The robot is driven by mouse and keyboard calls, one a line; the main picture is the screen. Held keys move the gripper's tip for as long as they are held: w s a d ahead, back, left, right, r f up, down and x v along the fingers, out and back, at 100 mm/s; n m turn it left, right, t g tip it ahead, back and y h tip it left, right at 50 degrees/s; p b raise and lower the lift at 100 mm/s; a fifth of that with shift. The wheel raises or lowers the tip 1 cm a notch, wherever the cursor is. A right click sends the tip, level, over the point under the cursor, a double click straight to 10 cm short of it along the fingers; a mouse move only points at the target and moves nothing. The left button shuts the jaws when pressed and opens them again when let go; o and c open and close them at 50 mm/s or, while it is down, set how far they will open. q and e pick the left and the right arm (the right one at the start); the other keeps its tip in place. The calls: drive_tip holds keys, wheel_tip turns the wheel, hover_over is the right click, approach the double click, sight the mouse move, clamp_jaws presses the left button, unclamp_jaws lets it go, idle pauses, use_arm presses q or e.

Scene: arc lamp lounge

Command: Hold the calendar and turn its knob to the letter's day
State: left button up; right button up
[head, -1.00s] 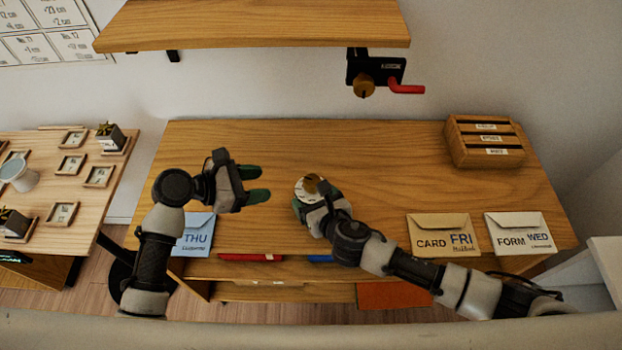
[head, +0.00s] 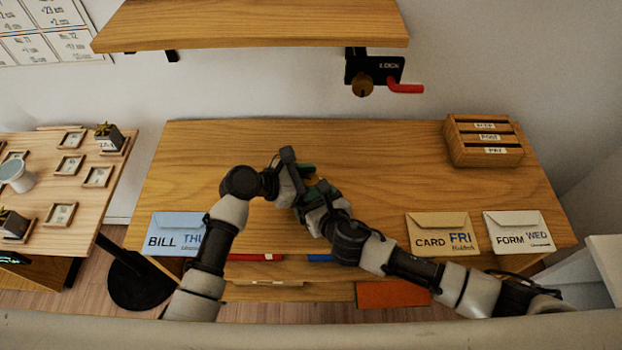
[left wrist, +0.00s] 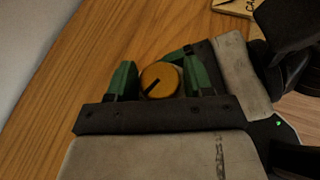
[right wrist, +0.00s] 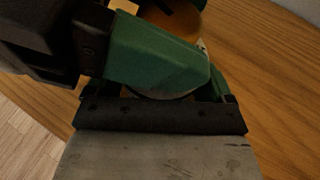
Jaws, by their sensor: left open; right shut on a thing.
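The calendar is a pale disc (right wrist: 165,95) with an orange knob (left wrist: 161,79) that has a dark pointer line. My right gripper (head: 318,195) is shut on the calendar above the table; its green fingers hide most of the dial in the right wrist view. My left gripper (left wrist: 160,82) is open, with one green finger on each side of the knob. Whether they touch it I cannot tell. The dial's day marks cannot be read. On the table's front edge lie a blue BILL THU envelope (head: 170,226), a tan CARD FRI envelope (head: 442,222) and a white FORM WED envelope (head: 517,224).
A wooden sorter (head: 484,142) with labelled slots stands at the back right of the wooden table (head: 400,165). A shelf (head: 250,25) overhangs the back, with a black lock bracket and red handle (head: 405,87). A side table (head: 85,150) with small frames stands at left.

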use_arm(q)
drive_tip(key=c, duration=0.6)
drive_tip(key=shift+m+g, duration=0.3)
drive_tip(key=m+g, duration=0.2)
drive_tip(key=g, duration=0.1)
drive_tip(key=shift+w+m+h, duration=0.1)
drive_tip(key=shift+m+h, duration=0.3)
drive_tip(key=m+g, duration=0.3)
drive_tip(key=g, duration=0.1)
drive_tip(key=shift+m+g, duration=0.3)
drive_tip(key=m+g+y, duration=0.1)
drive_tip(key=m+g, duration=0.2)
drive_tip(key=shift+g+y, duration=0.4)
drive_tip(key=shift+m+g+y, duration=0.8)
drive_tip(key=shift+m+g, duration=0.2)
drive_tip(key=shift+m, duration=0.4)
drive_tip(key=shift+a, duration=0.1)
